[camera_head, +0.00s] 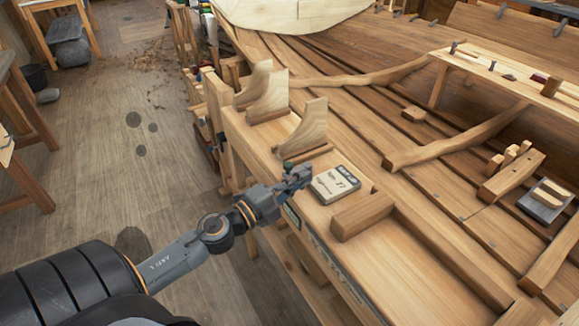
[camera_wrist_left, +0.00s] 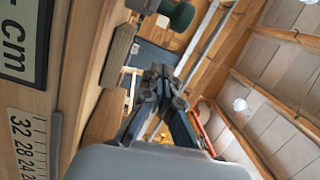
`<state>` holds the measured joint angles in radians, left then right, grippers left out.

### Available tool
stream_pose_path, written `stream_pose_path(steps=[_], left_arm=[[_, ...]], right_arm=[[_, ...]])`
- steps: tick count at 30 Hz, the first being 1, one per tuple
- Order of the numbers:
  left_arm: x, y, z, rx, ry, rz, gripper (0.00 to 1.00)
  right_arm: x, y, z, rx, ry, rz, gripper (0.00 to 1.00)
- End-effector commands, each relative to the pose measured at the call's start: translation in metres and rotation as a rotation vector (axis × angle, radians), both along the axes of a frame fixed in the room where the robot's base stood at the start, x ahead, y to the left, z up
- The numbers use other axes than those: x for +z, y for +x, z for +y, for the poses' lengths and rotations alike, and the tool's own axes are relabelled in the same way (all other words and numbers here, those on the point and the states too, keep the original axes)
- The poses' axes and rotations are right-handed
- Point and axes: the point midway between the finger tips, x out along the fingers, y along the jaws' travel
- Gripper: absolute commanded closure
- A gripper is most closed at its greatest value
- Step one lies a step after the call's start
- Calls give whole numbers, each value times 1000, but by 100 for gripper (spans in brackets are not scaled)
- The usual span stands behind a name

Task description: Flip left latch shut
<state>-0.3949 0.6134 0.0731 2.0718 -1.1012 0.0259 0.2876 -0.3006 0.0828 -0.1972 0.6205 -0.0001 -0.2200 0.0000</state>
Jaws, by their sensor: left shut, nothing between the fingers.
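My left gripper (camera_head: 298,174) is shut and empty. It is at the edge of the wooden bench (camera_head: 262,150), just left of a flat labelled box (camera_head: 336,184). In the left wrist view its closed fingertips (camera_wrist_left: 160,82) are at the centre, with nothing between them. A small dark green knob (camera_head: 288,164) is beside the fingertips; a dark green knob also shows at the top of the left wrist view (camera_wrist_left: 182,15). I cannot make out a left latch for certain. My right gripper is not in view.
Curved wooden pieces (camera_head: 303,130) stand on the bench behind the gripper. A wooden block (camera_head: 362,215) lies in front of the labelled box. Hull planks (camera_head: 440,215) fill the right. A printed scale (camera_wrist_left: 28,145) is at left in the wrist view. The floor at left is mostly clear.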

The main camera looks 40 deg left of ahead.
Motion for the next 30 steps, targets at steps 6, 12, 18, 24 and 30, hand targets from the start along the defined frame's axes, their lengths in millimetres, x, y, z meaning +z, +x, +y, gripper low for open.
stream_pose_path(steps=[6,12,18,24,30], left_arm=[[-6,10,19,4,-1,2,100],[-7,8,34,0,-1,0,100],[-7,8,36,-1,-1,1,100],[-7,8,36,-2,-1,1,100],[-8,8,37,-30,2,0,100]], right_arm=[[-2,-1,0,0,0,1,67],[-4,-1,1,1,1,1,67],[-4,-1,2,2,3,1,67],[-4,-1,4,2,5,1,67],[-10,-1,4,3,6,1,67]])
